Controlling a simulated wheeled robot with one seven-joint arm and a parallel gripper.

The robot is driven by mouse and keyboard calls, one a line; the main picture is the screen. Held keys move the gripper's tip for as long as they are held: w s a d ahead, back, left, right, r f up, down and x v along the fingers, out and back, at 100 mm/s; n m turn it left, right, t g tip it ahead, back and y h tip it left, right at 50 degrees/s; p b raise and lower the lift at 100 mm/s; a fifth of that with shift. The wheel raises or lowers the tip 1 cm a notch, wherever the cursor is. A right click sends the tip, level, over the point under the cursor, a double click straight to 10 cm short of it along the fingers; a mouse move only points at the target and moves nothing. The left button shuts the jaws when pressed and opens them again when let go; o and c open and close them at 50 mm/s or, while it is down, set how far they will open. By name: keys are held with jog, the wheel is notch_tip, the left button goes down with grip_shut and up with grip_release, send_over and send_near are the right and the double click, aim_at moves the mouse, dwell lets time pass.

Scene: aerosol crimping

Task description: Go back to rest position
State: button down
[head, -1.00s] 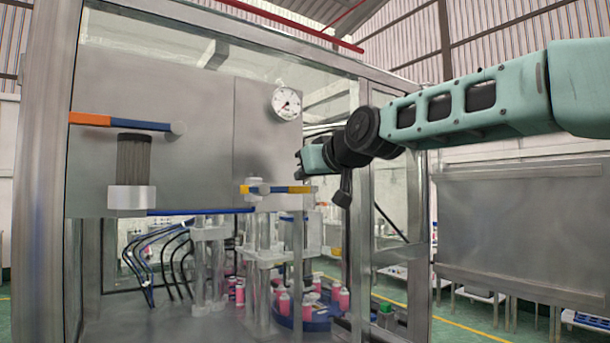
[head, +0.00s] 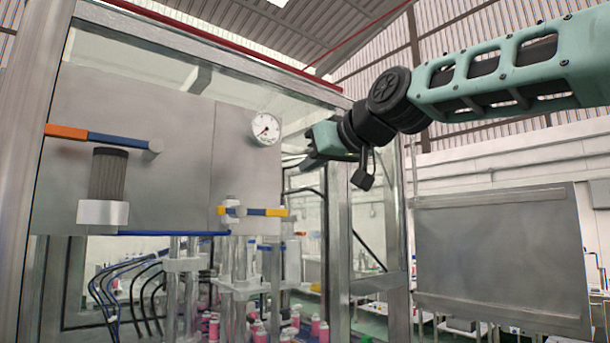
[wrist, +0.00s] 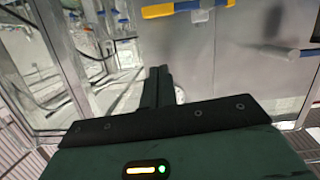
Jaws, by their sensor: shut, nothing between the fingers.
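My gripper (head: 309,162) is at the end of my green and black arm, which comes in from the right in the head view. It is raised in front of the crimping machine, to the right of the round pressure gauge (head: 265,129) and above the yellow and blue handle (head: 252,212). In the wrist view my gripper's fingers (wrist: 158,80) are together with nothing between them. The gauge is mostly hidden behind them there. The yellow and blue handle shows at the top of the wrist view (wrist: 190,6).
The machine's metal frame post (head: 338,215) stands just below and beside my wrist. An orange and blue handle (head: 103,137) is at the left. Pink cans (head: 318,329) stand low inside the machine. A grey panel (head: 500,255) is at the right.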

dwell(0.5)
jog(key=s+a+f+g+h, duration=0.15)
jog(key=s+f+g, duration=0.4)
jog(key=f, duration=0.95)
jog(key=s+a+f+g+h, duration=0.1)
jog(key=s+f+g+h, duration=0.1)
jog(key=s+f, duration=0.9)
jog(key=s+d+f+g+h, duration=0.2)
jog(key=s+d+f, duration=0.4)
jog(key=s+f, duration=0.3)
jog(key=s+d+f+g+h, duration=0.2)
jog(key=s+d+f, duration=0.4)
jog(key=f, duration=0.8)
jog(key=s+g, duration=0.1)
jog(key=s, duration=0.2)
jog(key=shift+d+h, duration=0.35)
jog(key=shift+w+r, duration=0.1)
